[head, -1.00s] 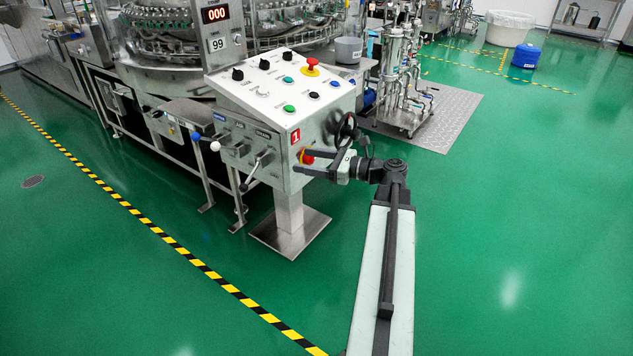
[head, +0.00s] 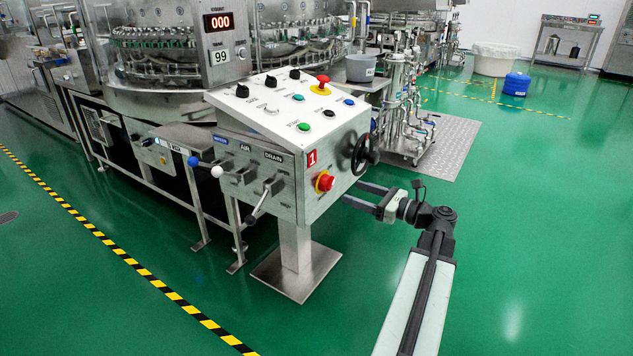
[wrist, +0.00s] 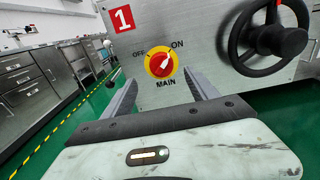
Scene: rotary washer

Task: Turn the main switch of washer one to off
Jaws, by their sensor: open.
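The main switch (head: 324,182) of washer one is a red knob on a yellow disc, on the side of the control box (head: 330,205) with the red "1" label (head: 311,158). In the wrist view the knob (wrist: 162,65) sits between the words OFF at left and ON at upper right, with MAIN below. Its white mark appears to point up and right, toward ON. My gripper (head: 354,194) is open and empty, to the right of the switch and apart from it. In the wrist view its open fingers (wrist: 160,88) stand either side below the knob.
A black handwheel (head: 364,154) sits right of the switch; it also shows in the wrist view (wrist: 270,40). Valve levers (head: 258,205) stick out from the box front. The box stands on a post with a steel foot (head: 296,275).

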